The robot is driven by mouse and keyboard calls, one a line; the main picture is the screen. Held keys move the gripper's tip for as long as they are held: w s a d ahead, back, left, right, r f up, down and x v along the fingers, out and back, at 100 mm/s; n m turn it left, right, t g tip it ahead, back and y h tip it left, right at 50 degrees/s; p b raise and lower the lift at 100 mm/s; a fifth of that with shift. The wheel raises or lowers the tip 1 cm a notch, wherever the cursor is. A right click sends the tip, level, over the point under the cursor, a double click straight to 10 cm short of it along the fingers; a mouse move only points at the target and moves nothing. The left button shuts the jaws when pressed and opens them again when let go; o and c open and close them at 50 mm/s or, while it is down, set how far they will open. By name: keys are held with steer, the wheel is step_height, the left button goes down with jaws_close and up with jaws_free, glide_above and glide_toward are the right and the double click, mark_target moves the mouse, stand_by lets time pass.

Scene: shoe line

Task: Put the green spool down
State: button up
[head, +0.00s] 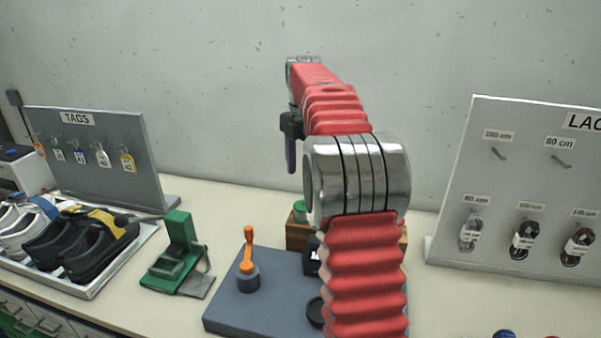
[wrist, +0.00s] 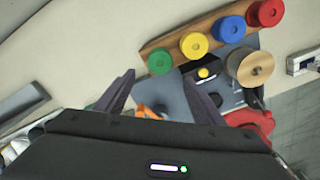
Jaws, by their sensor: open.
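The green spool (wrist: 159,62) sits at the near end of a wooden rack (wrist: 177,44) in the wrist view, in a row with yellow, blue and red spools. In the head view a bit of the green spool (head: 300,207) shows on the wooden block behind my arm. My gripper (wrist: 160,88) is open, its two dark fingers apart with nothing between them. In the head view my gripper (head: 290,155) hangs in the air above the rack, clear of the spool. My arm hides most of the rack there.
A grey-blue plate (head: 225,312) carries an orange-handled crank (head: 248,250). A green device (head: 178,255) and a tray of shoes (head: 95,285) stand to the left. A tags board (head: 140,180) and a lace board (head: 500,255) stand at the back. A tan spool (wrist: 252,67) shows beside the rack.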

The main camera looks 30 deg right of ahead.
steer(key=s+a+r+m+t, duration=0.1)
steer(key=s+a+r+m, duration=0.1)
steer(key=s+a+m, duration=0.5)
steer(key=s+a+r+m+t, duration=0.2)
steer(key=s+a, duration=0.2)
steer(key=a, duration=0.6)
steer(key=s+a+f+m+t, duration=0.1)
steer(key=s+a+f+m, duration=0.3)
steer(key=s, duration=0.4)
steer(key=s+a+f+m+t, duration=0.1)
steer(key=s+a+f+m, duration=0.4)
steer(key=s+a+m, duration=0.1)
steer(key=shift+s+a+f+m+t, duration=0.15)
steer(key=shift+s+a+m+t, duration=0.3)
steer(key=shift+s, duration=0.9)
steer(key=shift+a, duration=0.1)
